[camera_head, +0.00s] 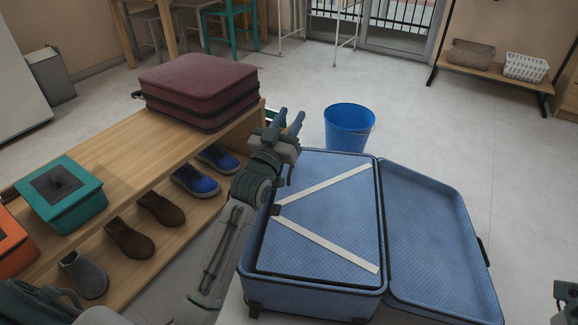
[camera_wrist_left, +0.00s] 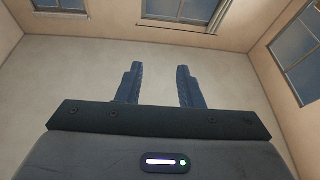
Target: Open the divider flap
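A blue suitcase (camera_head: 257,280) lies open in the head view, its lid (camera_head: 430,240) folded out to the right. A blue divider flap (camera_head: 325,220) with two pale straps in a V covers the left half and lies flat. My left gripper (camera_head: 288,122) is raised above the suitcase's far left corner, apart from the flap. Its two fingers stand apart and empty; they also show spread in the left wrist view (camera_wrist_left: 160,85), against bare floor or wall. Only a bit of my right arm shows at the lower right edge; its fingers cannot be made out.
A wooden bench (camera_head: 100,145) on the left bears a maroon suitcase (camera_head: 200,85), a teal box (camera_head: 62,195) and an orange box (camera_head: 14,245), with shoes (camera_head: 160,208) on its lower shelf. A blue bucket (camera_head: 348,128) stands behind the blue suitcase. The floor at right is clear.

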